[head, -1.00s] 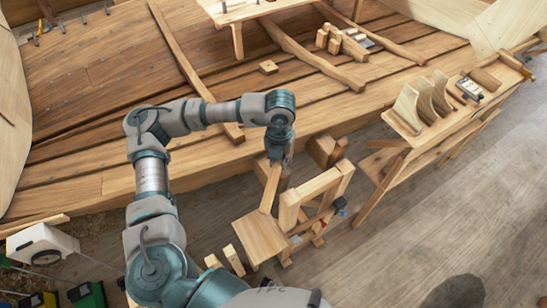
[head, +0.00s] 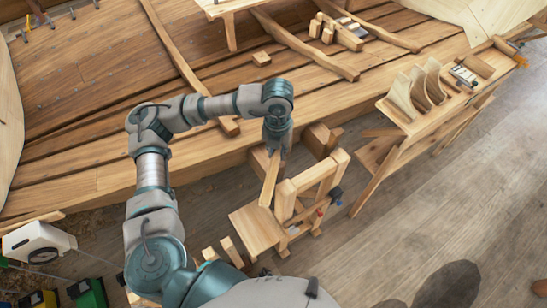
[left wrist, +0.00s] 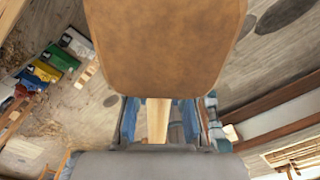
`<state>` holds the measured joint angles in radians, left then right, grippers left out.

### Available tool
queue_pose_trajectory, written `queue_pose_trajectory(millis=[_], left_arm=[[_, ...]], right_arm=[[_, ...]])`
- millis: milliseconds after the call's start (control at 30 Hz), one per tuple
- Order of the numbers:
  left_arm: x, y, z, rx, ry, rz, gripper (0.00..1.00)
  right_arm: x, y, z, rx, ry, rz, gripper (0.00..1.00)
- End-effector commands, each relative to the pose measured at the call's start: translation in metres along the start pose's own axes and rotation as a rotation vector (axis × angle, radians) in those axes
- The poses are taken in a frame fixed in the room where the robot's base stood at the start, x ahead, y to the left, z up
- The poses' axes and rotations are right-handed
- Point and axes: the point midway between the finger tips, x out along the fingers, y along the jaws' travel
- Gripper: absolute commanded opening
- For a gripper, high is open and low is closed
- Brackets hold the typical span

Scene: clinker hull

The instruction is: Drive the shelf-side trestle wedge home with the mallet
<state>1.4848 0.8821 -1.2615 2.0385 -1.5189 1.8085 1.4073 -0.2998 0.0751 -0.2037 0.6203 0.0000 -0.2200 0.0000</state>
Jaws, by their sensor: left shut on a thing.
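My left gripper (head: 277,150) is shut on the handle of the wooden mallet (head: 257,228). The handle slopes down from the fingers to the big pale square head, close to the wooden trestle frame (head: 329,176). I cannot tell whether the head touches the frame. In the left wrist view the mallet head (left wrist: 165,45) fills the upper middle as a large brown block, and its handle runs between the fingers (left wrist: 158,122). I cannot make out the shelf-side wedge for certain. My right gripper is not in view.
The planked hull (head: 110,180) lies behind the arm. A shelf bench (head: 408,118) with curved wooden pieces stands to the right. Upright wood offcuts (head: 231,252) stand left of the mallet head.

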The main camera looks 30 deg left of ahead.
Motion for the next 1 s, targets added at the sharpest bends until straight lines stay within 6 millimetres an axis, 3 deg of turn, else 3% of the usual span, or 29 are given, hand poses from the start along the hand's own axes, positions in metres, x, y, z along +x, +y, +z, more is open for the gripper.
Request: queue_pose_trajectory(millis=[333, 767, 1000], left_arm=[[0.006, 0.006, 0.001, -0.002, 0.007, -0.001, 0.00], [0.006, 0.001, -0.002, -0.001, 0.006, 0.001, 0.00], [0.005, 0.001, -0.002, -0.002, 0.005, 0.001, 0.00]], right_arm=[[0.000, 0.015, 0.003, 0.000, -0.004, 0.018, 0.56], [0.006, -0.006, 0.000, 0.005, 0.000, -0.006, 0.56], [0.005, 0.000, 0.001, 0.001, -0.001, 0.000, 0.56]])
